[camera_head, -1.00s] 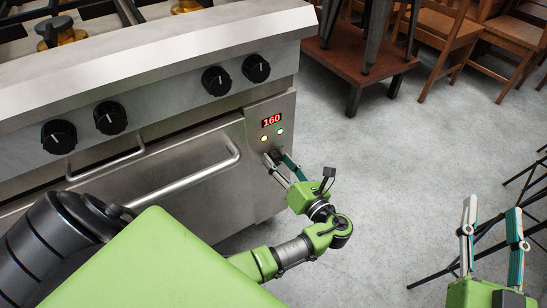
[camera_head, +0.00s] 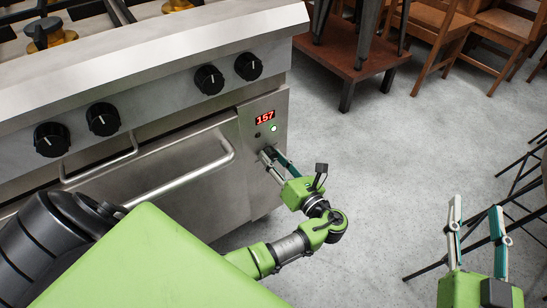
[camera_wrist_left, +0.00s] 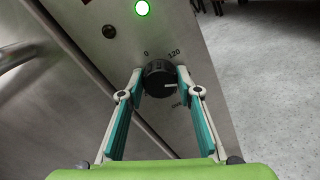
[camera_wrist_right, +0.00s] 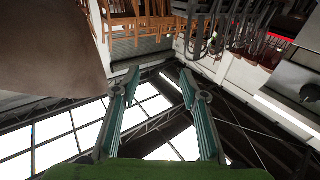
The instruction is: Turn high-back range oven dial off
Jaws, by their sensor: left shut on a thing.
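The oven dial (camera_wrist_left: 158,82) is a black round knob on the range's front panel, with the marks 0 and 120 above it. Its white pointer line points to the right in the left wrist view. My left gripper (camera_wrist_left: 158,72) is shut on the dial, with one fingertip at each side of it. In the head view my left gripper (camera_head: 272,155) hides most of the dial, below the red display (camera_head: 265,118), which reads 157. The green light (camera_head: 273,128) is lit, and the light left of it is dark. My right gripper (camera_head: 476,205) is open and empty, away from the range.
Several black knobs (camera_head: 209,79) run along the upper panel of the range. The oven door handle (camera_head: 160,180) lies left of my left gripper. A wooden table (camera_head: 360,68) and chairs (camera_head: 450,30) stand at the back right. Open grey floor lies between.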

